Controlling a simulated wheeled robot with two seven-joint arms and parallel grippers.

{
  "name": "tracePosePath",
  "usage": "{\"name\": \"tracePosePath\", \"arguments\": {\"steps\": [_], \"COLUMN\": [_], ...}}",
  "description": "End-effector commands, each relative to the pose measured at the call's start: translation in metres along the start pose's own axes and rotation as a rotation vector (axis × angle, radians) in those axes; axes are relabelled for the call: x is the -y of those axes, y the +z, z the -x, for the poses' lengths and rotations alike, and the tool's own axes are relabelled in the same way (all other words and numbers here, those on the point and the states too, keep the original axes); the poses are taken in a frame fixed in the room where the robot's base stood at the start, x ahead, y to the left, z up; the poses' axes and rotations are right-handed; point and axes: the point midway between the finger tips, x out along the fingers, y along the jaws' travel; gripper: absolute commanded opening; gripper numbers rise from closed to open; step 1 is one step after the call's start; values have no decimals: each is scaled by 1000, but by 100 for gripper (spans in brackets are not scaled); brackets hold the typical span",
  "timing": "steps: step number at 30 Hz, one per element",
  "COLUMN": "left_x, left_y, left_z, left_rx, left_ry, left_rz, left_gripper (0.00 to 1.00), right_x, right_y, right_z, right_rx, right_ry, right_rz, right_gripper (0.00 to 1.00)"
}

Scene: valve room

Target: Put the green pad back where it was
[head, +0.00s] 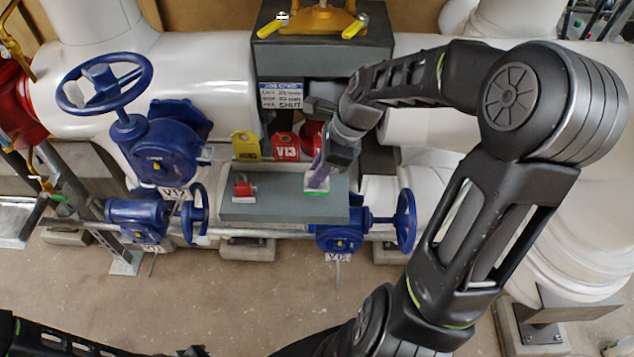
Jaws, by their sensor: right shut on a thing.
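The green pad (316,192) shows as a small green-edged piece with a pale top, near the right end of the grey bench plate (275,212). My right gripper (318,182) reaches down over it from the upper right, with its purple-grey fingers shut on it. The fingers hide part of the pad. I cannot tell whether its underside touches the plate. My left arm shows only along the bottom left edge, and its fingers cannot be made out.
A red padlock-like piece (243,188) sits on the plate's left part. Yellow (245,145) and red V13 (286,147) tags stand behind. Blue handwheel valves (103,84) flank the plate, with another wheel (405,220) at right. A grey shelf (350,50) holds yellow-handled parts above.

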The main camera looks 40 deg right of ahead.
Motion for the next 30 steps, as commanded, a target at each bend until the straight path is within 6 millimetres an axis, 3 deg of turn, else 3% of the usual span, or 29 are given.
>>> {"name": "tracePosePath", "arguments": {"steps": [7,15,26,27,30], "left_x": [0,0,1,1,1], "left_y": [0,0,0,0,0], "left_z": [0,-1,-3,-2,-2], "left_rx": [0,0,0,0,0], "left_ry": [0,0,0,0,0], "left_rz": [0,0,0,0,0], "left_gripper": [0,0,0,0,0], "right_x": [0,-1,0,0,0], "right_y": [-1,-13,-15,-14,-14], "right_z": [-2,-33,-36,-36,-36], "right_rx": [0,1,1,0,0], "right_ry": [1,2,0,0,0], "right_rz": [0,-1,0,0,0], "right_gripper": [0,0,0,22,30]}}
